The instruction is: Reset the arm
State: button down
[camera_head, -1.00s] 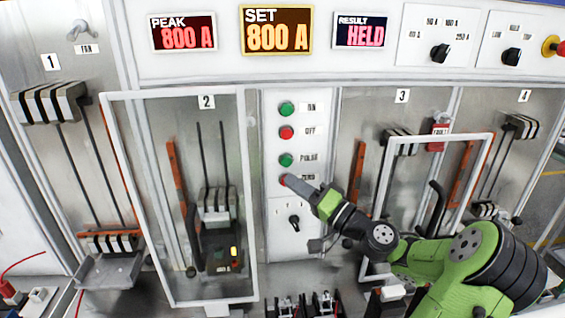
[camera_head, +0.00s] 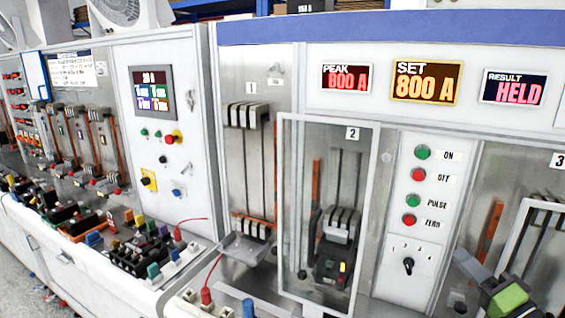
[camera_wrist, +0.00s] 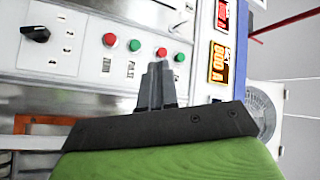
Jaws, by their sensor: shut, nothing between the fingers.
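My gripper (camera_head: 468,264) is at the lower right of the head view, with my arm running out of frame. Its grey fingers are shut together and hold nothing. It is to the right of and below the button column, apart from the ZERO button (camera_head: 409,220). In the wrist view the shut fingers (camera_wrist: 157,72) point at the panel, overlapping the area below the red OFF button (camera_wrist: 161,51). The green PULSE button (camera_wrist: 135,45) and the red ZERO button (camera_wrist: 109,39) show to the left. Any gap to the panel is hard to judge.
Displays read PEAK 800 A (camera_head: 347,78), SET 800 A (camera_head: 426,82) and RESULT HELD (camera_head: 513,88). A clear framed door (camera_head: 281,200) covers bay 2. A rotary selector (camera_head: 408,264) is beneath the buttons. A bench with coloured parts (camera_head: 150,250) stands at left.

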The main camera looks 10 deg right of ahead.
jog(key=a+f+n+g+y, duration=0.1)
jog(key=a+f+n+g, duration=0.45)
jog(key=a, duration=0.65)
jog(key=a+f+n+g, duration=0.3)
jog(key=a+f+g, duration=0.45)
jog(key=a, duration=0.45)
jog(key=s+a+r+h, duration=0.1)
jog(key=s+r+h, duration=0.1)
jog(key=s, duration=0.7)
jog(key=s+r+n+g+h, duration=0.1)
jog(key=s+r+h, duration=0.1)
jog(key=s, duration=0.7)
jog(key=shift+s+a+r+g+h+b, duration=0.25)
jog(key=shift+s+a+g+h+b, duration=0.05)
jog(key=shift+a+b, duration=0.15)
jog(key=shift+d, duration=0.1)
